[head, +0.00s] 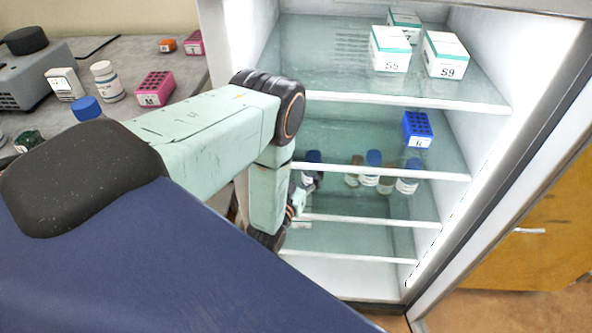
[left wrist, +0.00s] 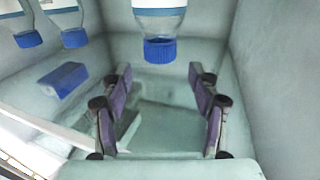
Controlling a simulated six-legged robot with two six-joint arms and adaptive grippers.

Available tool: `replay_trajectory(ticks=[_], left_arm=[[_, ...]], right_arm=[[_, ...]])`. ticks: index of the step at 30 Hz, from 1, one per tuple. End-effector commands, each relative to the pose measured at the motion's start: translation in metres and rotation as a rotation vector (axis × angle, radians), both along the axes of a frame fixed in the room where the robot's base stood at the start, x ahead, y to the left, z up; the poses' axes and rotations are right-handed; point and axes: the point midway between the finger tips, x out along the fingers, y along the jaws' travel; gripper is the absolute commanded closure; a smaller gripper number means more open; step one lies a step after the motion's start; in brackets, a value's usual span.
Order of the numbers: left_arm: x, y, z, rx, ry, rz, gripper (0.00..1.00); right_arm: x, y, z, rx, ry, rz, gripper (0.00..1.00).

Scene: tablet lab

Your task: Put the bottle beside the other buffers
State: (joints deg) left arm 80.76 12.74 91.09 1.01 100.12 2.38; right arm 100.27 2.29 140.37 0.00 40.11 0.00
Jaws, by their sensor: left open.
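A bottle with a blue cap (head: 312,157) and white label stands in the fridge, left of the other bottles. In the left wrist view, which looks upside down, a clear blue-capped bottle (left wrist: 160,22) is centred ahead of the fingers, with its lower part cut off. My left gripper (left wrist: 160,80) is open, with nothing between its fingers. In the head view it is partly hidden by my arm, near the bottle (head: 299,201). The other bottles (head: 373,170), blue-capped and brown-capped, stand grouped to the right, behind a shelf edge. My right gripper is not in view.
A blue rack (head: 417,130) stands on the shelf above the bottles. White boxes (head: 390,50) stand on the top shelf. Shelf front edges (head: 390,174) cross in front. The fridge side wall is close to the left of my arm. Bottles and racks stand on the bench (head: 128,62).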

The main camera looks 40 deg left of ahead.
Motion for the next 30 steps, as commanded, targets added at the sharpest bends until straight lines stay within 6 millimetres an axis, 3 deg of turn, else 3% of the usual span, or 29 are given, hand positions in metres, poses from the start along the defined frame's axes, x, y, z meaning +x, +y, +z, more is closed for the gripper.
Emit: replay_trajectory(ticks=[6, 12, 30], left_arm=[[-0.044, -0.011, 0.000, 0.000, 0.004, -0.002, 0.39], [-0.067, -0.016, -0.001, -0.001, 0.003, -0.001, 0.39], [-0.073, -0.020, -0.004, -0.010, 0.036, -0.003, 0.39]], right_arm=[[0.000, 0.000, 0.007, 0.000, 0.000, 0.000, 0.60], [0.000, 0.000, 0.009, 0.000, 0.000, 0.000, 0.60], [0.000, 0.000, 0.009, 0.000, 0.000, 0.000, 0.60]])
